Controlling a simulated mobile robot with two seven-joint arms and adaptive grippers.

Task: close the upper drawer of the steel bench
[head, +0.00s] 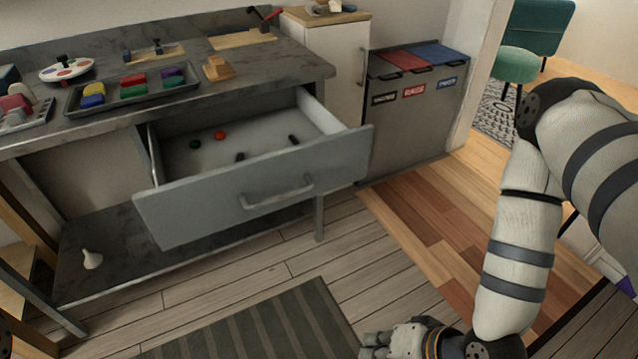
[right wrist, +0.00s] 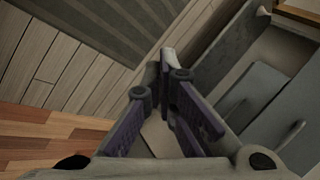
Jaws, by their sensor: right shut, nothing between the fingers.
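The steel bench (head: 300,62) stands at the left and centre of the head view. Its upper drawer (head: 190,210) is pulled well out, its grey front facing me with a bar handle (head: 278,193). Inside lie a red ball, a green ball and small dark pieces. My right gripper (head: 370,346) is at the bottom edge of the head view, below and apart from the drawer front. Its fingers are together and empty; they also show in the right wrist view (right wrist: 168,62), with grey bench surfaces to their right. My left gripper is not in view.
The bench top holds a tray (head: 118,98) of coloured blocks, a palette and wooden pieces. A white bottle-like object (head: 92,259) stands on the lower shelf. Labelled bins (head: 415,105) stand right of the bench. A striped mat (head: 255,325) lies on open floor before the drawer.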

